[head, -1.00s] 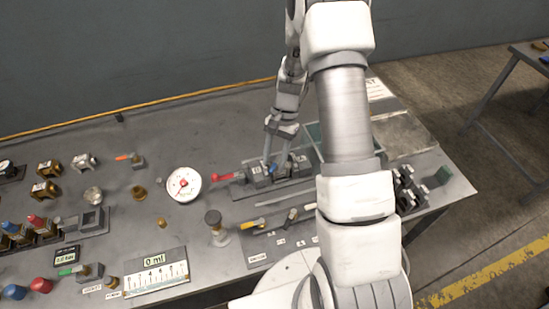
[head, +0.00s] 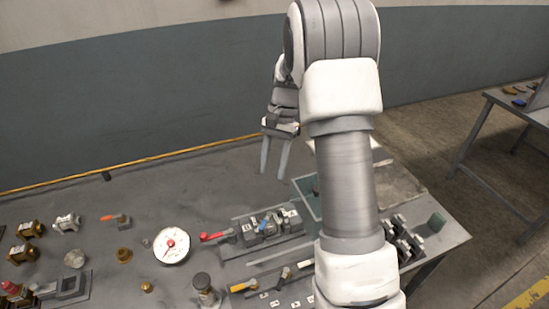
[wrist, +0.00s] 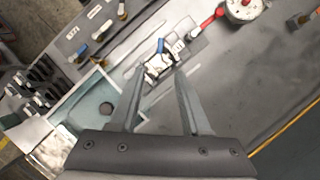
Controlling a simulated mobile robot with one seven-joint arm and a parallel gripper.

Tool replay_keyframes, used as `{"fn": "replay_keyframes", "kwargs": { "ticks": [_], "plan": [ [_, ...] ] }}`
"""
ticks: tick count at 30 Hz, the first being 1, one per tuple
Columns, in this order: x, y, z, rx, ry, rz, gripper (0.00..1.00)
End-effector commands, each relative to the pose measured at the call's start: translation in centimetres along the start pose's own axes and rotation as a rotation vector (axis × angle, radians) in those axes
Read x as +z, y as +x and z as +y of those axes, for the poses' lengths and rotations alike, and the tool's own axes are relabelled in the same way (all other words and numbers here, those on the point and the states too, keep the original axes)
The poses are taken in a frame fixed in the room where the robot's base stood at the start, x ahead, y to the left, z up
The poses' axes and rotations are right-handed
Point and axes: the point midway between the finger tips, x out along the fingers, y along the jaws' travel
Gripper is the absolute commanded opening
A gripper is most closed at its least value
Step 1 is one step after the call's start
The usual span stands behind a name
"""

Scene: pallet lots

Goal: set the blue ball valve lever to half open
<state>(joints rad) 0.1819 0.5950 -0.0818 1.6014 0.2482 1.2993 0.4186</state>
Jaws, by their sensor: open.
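A small blue lever (head: 265,222) sits on a grey and white valve block near the table's middle. It also shows in the wrist view (wrist: 160,46), just beyond my fingertips. A second blue handle (wrist: 83,50) lies on the labelled lever panel in the wrist view; my arm hides it in the head view. I cannot tell for certain which is the ball valve lever. My gripper (head: 273,173) is open and empty, pointing down above and behind the block. In the wrist view my gripper (wrist: 160,72) has its fingers spread, with the block between and beyond the tips.
A red lever (head: 215,237) is beside the block, with a round gauge (head: 171,245) further left. A yellow lever (head: 246,286) is on the front panel. A green tray (wrist: 95,110) stands beside the block. The table behind the block is bare.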

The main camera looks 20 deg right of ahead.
Motion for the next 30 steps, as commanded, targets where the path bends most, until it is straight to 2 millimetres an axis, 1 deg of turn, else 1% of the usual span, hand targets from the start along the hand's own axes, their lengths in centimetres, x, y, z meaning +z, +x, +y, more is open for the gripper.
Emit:
{"fn": "replay_keyframes", "kwargs": {
  "ticks": [1, 3, 7, 23, 26, 30],
  "plan": [
    [-0.1, -0.7, 0.0, -0.002, 0.000, 0.002, 0.47],
    [-0.1, -1.5, 0.0, -0.002, 0.000, 0.002, 0.47],
    [0.0, -2.3, 0.0, -0.001, 0.000, 0.000, 0.47],
    [0.1, -2.5, 0.0, -0.001, -0.003, 0.003, 0.47],
    [0.8, -3.1, 0.1, -0.006, -0.020, 0.019, 0.47],
    [2.9, -4.7, 0.3, -0.017, -0.074, 0.072, 0.47]
  ]
}}
